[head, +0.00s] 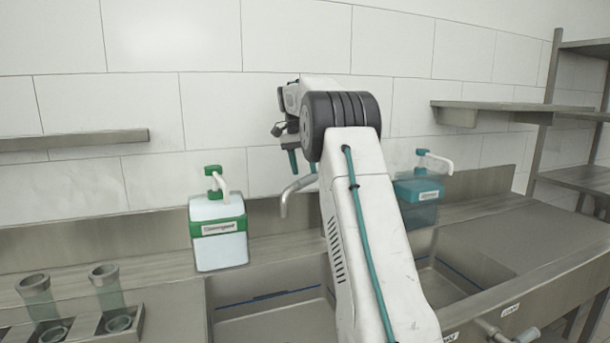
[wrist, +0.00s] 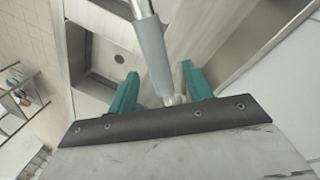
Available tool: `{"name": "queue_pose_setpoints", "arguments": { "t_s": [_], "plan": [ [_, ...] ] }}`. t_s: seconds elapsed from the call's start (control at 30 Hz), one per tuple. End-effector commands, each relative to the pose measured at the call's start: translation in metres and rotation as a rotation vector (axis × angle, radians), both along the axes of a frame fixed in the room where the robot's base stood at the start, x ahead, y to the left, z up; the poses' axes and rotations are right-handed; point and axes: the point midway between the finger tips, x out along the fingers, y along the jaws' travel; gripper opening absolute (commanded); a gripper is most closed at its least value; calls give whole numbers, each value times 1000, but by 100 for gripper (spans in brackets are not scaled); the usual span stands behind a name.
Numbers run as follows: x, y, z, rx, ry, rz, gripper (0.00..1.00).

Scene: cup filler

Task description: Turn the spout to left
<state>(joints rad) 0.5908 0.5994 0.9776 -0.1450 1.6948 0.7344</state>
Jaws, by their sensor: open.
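The grey metal spout (head: 292,190) curves down over the left part of the sink, with its outlet end toward the left. Its base is hidden behind my arm. My gripper (head: 303,168) points down over the spout, its two teal fingers apart. In the wrist view the spout (wrist: 152,50) passes between the open fingers of my gripper (wrist: 160,69), with a visible gap on each side.
A green-topped soap dispenser (head: 218,230) stands left of the spout, and a teal dispenser (head: 418,190) stands behind my arm on the right. Metal cups (head: 36,290) sit in a holder at far left. Sink basins (head: 275,322) lie below. Wall shelves (head: 75,140) flank the area.

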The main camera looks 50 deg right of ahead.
Motion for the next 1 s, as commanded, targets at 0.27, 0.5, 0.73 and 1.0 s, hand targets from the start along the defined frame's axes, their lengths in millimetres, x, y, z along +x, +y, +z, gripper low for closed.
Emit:
{"name": "queue_pose_setpoints", "arguments": {
  "t_s": [0.27, 0.5, 0.73, 1.0],
  "plan": [
    [9, 2, 39, -1, -2, 0, 50],
    [9, 2, 46, -1, -1, 0, 50],
    [9, 2, 46, -1, -1, 0, 50],
    [9, 4, 48, 0, -2, 5, 50]
  ]
}}
